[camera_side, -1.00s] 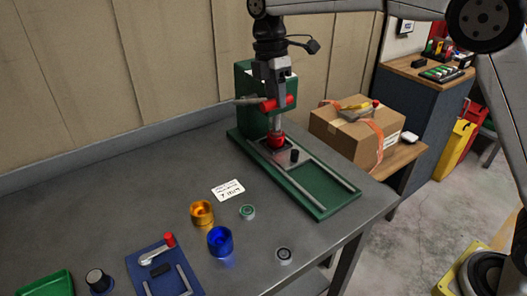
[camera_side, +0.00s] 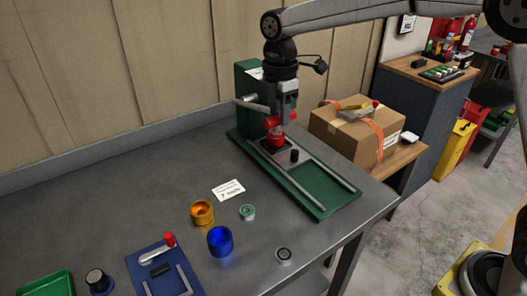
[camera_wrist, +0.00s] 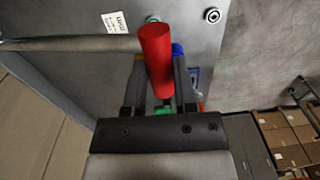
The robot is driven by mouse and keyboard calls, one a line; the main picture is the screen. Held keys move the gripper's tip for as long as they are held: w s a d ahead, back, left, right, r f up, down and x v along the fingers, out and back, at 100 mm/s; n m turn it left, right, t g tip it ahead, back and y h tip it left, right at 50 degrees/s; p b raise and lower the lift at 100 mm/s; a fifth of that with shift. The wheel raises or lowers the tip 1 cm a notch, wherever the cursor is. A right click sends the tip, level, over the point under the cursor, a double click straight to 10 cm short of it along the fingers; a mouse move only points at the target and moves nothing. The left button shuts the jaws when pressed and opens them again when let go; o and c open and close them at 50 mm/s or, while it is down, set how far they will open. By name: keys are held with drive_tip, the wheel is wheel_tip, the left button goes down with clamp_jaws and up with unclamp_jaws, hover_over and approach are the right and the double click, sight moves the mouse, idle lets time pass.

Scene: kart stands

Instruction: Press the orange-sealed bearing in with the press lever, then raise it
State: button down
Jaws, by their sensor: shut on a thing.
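The green press (camera_side: 250,84) stands at the back of the bench with its base rails running toward the front right. My gripper (camera_side: 280,117) is shut on the red grip (camera_side: 272,123) of the press lever (camera_side: 254,104), low over the press seat. In the wrist view the red grip (camera_wrist: 155,55) lies between the two fingers, with the grey lever rod (camera_wrist: 70,44) running left. A red housing (camera_side: 275,139) sits under the press, partly hidden by the grip and gripper. I cannot make out the orange-sealed bearing.
An orange cup (camera_side: 202,212), a blue cup (camera_side: 220,241), a green-sealed bearing (camera_side: 248,212) and a dark-sealed bearing (camera_side: 284,255) stand on the bench. A blue fixture (camera_side: 184,275) is at the front left. A cardboard box (camera_side: 352,140) stands right of the press.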

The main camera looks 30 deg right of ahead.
wheel_tip(320, 180, down, 9)
drive_tip(key=s+t, duration=0.1)
drive_tip(key=t, duration=0.1)
drive_tip(key=shift+s+f+t, duration=0.15)
drive_tip(key=shift+s+t, duration=0.15)
drive_tip(key=shift+t, duration=0.1)
idle(0.5)
drive_tip(key=shift+c, duration=2)
unclamp_jaws()
drive_tip(key=shift+w+r, duration=0.1)
drive_tip(key=shift+r, duration=0.1)
drive_tip(key=v, duration=0.7)
drive_tip(key=shift+r, duration=0.3)
